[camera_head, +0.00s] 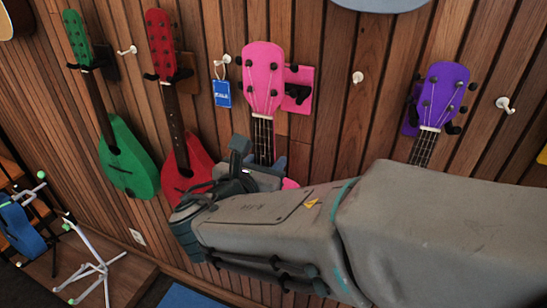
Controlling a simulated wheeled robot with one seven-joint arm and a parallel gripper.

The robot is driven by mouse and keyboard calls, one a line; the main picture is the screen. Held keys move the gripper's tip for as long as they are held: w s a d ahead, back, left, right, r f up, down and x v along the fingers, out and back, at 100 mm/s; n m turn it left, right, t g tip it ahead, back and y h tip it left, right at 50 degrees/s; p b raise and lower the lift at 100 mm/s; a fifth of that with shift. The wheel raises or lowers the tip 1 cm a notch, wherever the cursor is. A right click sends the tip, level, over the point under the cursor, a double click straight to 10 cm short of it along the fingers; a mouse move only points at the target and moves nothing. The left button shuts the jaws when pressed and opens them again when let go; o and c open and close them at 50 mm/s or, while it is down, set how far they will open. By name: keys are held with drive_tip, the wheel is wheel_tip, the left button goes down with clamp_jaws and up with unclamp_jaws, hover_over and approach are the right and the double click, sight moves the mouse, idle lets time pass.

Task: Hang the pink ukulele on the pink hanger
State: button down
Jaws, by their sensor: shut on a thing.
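The pink ukulele (263,80) is upright against the wooden wall, its headstock in front of the left part of the pink hanger (303,80). The hanger's pink backplate and a dark prong show to the right of the headstock. I cannot tell whether the headstock touches the hanger or how it sits in depth. My gripper (262,160) is shut on the ukulele's neck below the headstock. My arm hides most of the body; only a small pink piece shows beside it.
Green (126,158) and red (189,162) instruments hang to the left, and a purple ukulele (441,92) to the right. A blue tag (222,94) hangs from a white hook near the pink headstock. White hooks dot the wall. A white stand (92,265) is lower left.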

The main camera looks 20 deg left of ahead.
drive_tip(key=shift+r+x, duration=0.2)
drive_tip(key=shift+x, duration=0.95)
drive_tip(key=shift+r+x, duration=0.2)
drive_tip(key=shift+x, duration=0.95)
drive_tip(key=shift+w, duration=0.15)
drive_tip(key=shift+w+r, duration=0.1)
drive_tip(key=shift+r, duration=0.2)
drive_tip(key=shift+w, duration=0.15)
drive_tip(key=shift+r+x, duration=0.2)
drive_tip(key=shift+x, duration=0.65)
drive_tip(key=shift+r+x, duration=0.2)
drive_tip(key=shift+x, duration=0.7)
drive_tip(key=shift+r+x, duration=0.2)
drive_tip(key=shift+x, duration=0.65)
drive_tip(key=shift+w+d+f+b, duration=0.1)
drive_tip(key=shift+w+f+b, duration=0.05)
drive_tip(key=shift+b, duration=0.15)
